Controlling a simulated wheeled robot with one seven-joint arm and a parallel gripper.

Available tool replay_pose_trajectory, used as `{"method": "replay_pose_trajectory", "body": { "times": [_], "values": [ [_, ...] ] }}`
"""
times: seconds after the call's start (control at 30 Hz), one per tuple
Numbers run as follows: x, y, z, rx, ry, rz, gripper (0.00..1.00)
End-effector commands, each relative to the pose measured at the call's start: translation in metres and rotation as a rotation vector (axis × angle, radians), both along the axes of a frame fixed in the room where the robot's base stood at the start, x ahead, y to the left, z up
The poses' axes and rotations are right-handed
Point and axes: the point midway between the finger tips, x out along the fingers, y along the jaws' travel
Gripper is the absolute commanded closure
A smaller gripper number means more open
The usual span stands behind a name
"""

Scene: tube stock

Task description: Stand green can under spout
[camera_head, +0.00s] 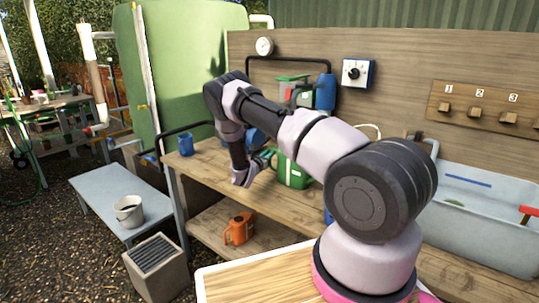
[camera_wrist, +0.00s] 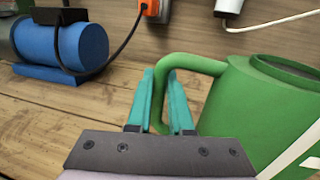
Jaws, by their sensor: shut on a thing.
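The green can (camera_head: 294,174), with a white stripe on its side, is upright at the wooden bench, partly hidden by my arm. In the wrist view the can (camera_wrist: 228,112) fills the right side, with its looped handle on the left. My gripper (camera_wrist: 163,88) has its two teal fingers either side of that handle and is shut on it. In the head view my gripper (camera_head: 267,157) is just left of the can. I cannot tell whether the can touches the bench. A pale pipe (camera_head: 94,80) with a red part at its lower end is at left; I cannot tell if it is the spout.
A blue cylinder on a base (camera_wrist: 75,48) and a cable lie left of the gripper. A blue mug (camera_head: 186,146) stands at the bench's left end. An orange can (camera_head: 239,229) is on the lower shelf. A bucket (camera_head: 130,211) is on the grey bench; a trough (camera_head: 480,190) is at right.

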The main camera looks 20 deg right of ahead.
Motion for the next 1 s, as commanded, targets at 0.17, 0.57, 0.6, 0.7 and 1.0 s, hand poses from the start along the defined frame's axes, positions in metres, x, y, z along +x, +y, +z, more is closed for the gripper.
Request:
{"method": "replay_pose_trajectory", "body": {
  "times": [0.17,0.57,0.6,0.7,1.0],
  "values": [
    [-0.001,0.0,-0.001,0.0,0.003,-0.001,0.46],
    [-0.009,0.01,-0.002,0.001,0.004,0.001,0.46],
    [-0.013,0.014,-0.001,0.0,0.003,0.002,0.46],
    [-0.027,0.029,-0.002,-0.001,0.005,0.003,0.46],
    [-0.066,0.067,-0.001,-0.001,0.004,0.001,0.46]
  ]
}}
